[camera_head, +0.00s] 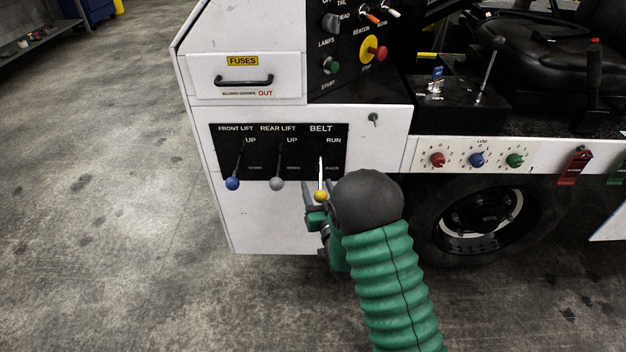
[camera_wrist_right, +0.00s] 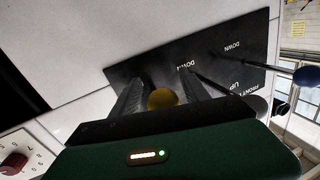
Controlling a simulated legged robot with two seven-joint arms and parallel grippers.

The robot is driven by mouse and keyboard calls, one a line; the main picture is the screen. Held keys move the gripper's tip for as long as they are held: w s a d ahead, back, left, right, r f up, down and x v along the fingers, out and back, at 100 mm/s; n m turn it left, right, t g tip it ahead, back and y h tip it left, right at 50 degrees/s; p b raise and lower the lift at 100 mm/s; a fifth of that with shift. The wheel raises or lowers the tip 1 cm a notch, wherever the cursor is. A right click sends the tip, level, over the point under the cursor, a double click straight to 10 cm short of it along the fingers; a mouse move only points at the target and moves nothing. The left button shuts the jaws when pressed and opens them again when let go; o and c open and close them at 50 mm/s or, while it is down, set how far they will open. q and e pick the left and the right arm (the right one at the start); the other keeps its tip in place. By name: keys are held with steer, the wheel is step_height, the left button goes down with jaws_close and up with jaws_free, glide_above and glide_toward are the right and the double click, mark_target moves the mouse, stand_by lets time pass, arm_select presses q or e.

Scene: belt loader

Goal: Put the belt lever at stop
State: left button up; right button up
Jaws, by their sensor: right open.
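The belt lever (camera_head: 320,180) is the rightmost of three levers on a black plate. It has a pale shaft and a yellow knob, and hangs down with the knob just below the plate's lower edge. The word RUN is above and a word like BACK below; no stop mark is readable. My right gripper (camera_head: 318,197) is at the knob, partly hidden by my own wrist. In the right wrist view, the yellow knob (camera_wrist_right: 163,98) sits between the two dark, open fingers (camera_wrist_right: 162,88). Contact cannot be told. My left gripper is not in view.
The blue-knobbed front lift lever (camera_head: 233,182) and grey-knobbed rear lift lever (camera_head: 277,183) stand close to the left. A fuse drawer (camera_head: 245,80) with a handle is above. Colored knobs (camera_head: 476,160) and a wheel (camera_head: 480,215) are at right. Open floor lies left.

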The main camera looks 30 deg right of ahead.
steer(key=shift+s+a+r, duration=0.1)
steer(key=shift+a+r, duration=0.05)
steer(key=shift+a, duration=0.05)
steer(key=shift+c, duration=0.8)
steer(key=shift+d, duration=0.1)
jaws_close()
stand_by(0.3)
